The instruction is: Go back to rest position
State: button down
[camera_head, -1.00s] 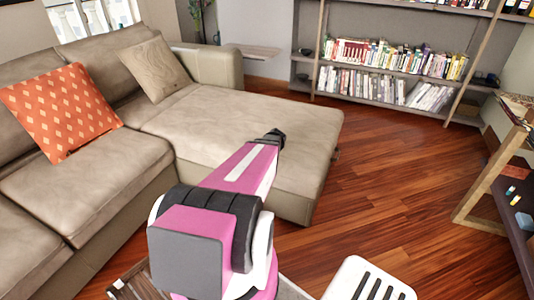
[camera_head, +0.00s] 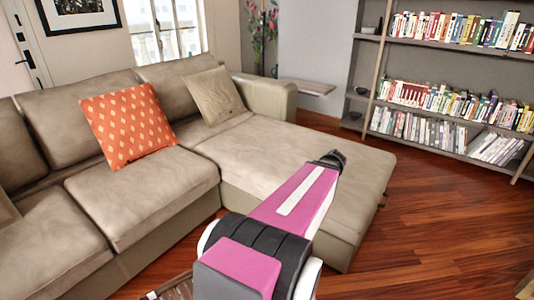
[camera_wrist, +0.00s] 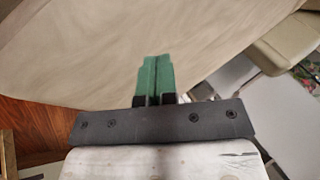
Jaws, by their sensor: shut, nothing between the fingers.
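My gripper (camera_wrist: 155,62) shows in the wrist view as two green fingers pressed together, with no object between them. They point toward a blurred pale beige surface. In the head view my pink, white and black arm rises from the bottom middle and reaches out in front of the sofa. Its dark far end overlaps the sofa's chaise, and the gripper's fingers cannot be made out there. No object is being held in either view.
A beige sofa (camera_head: 130,208) with an orange cushion (camera_head: 128,126) and a beige cushion (camera_head: 213,95) fills the left and middle. A bookshelf (camera_head: 440,62) stands at the back right. Bare wooden floor (camera_head: 440,235) lies to the right of the chaise.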

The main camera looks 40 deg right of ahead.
jog(key=w+a+f+n+g+y, duration=0.1)
jog(key=w+a+n, duration=0.2)
jog(key=w+a, duration=0.45)
jog(key=w+a+f+n+g+y, duration=0.15)
jog(key=w+a, duration=0.25)
jog(key=a, duration=0.7)
jog(key=w+a+n+y, duration=0.1)
jog(key=w+a+n, duration=0.2)
jog(key=w+a, duration=0.45)
jog(key=a+f+n+g+h, duration=0.1)
jog(key=a+n+g, duration=0.3)
jog(key=a, duration=2.9)
jog(key=s+n, duration=0.1)
jog(key=n, duration=0.4)
jog(key=shift+f, duration=0.15)
